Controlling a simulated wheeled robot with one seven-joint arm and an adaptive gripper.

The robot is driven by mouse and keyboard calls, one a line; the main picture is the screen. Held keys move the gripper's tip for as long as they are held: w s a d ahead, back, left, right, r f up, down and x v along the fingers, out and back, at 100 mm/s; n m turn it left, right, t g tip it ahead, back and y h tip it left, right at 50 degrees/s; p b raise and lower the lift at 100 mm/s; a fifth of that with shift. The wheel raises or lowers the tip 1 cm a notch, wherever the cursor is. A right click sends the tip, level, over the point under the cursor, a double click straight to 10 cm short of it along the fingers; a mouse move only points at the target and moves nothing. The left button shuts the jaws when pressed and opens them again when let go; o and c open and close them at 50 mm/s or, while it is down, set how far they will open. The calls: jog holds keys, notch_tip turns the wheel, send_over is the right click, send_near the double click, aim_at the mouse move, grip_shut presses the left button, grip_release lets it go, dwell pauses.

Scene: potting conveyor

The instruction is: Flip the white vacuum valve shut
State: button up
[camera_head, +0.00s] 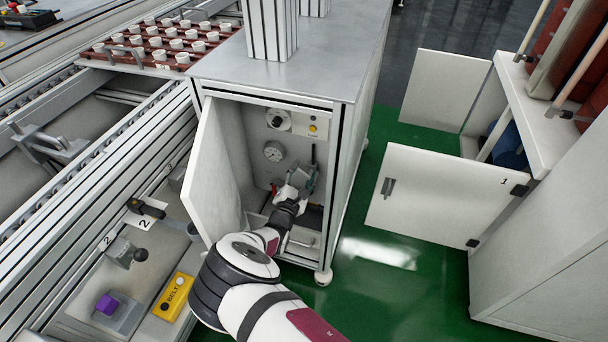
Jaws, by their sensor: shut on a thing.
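My gripper (305,180) is inside the open cabinet (268,104), low on the right side of its back panel. It is shut on a small part there, which I take to be the white vacuum valve. The fingers and wrist hide most of the valve, so I cannot tell which way its lever points.
The cabinet door (213,172) stands open close to the left of my arm. A round dial (278,120) and a yellow button (312,128) are higher on the panel. A conveyor with a yellow BELT box (173,297) lies to the left. Green floor (379,240) is clear to the right.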

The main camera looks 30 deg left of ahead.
jog(key=n, duration=0.2)
jog(key=n+b, duration=0.1)
jog(key=shift+a+f+n, duration=0.2)
jog(key=shift+f+n, duration=0.2)
jog(key=shift+s+f+n+b, duration=0.1)
jog(key=shift+f+n+b, duration=0.15)
jog(key=shift+n, duration=0.6)
jog(key=shift+f+n+b, duration=0.1)
jog(key=shift+n+b, duration=0.1)
jog(key=shift+n, duration=0.65)
jog(key=o, duration=1.2)
jog(key=v, duration=0.7)
jog(key=shift+s, duration=0.2)
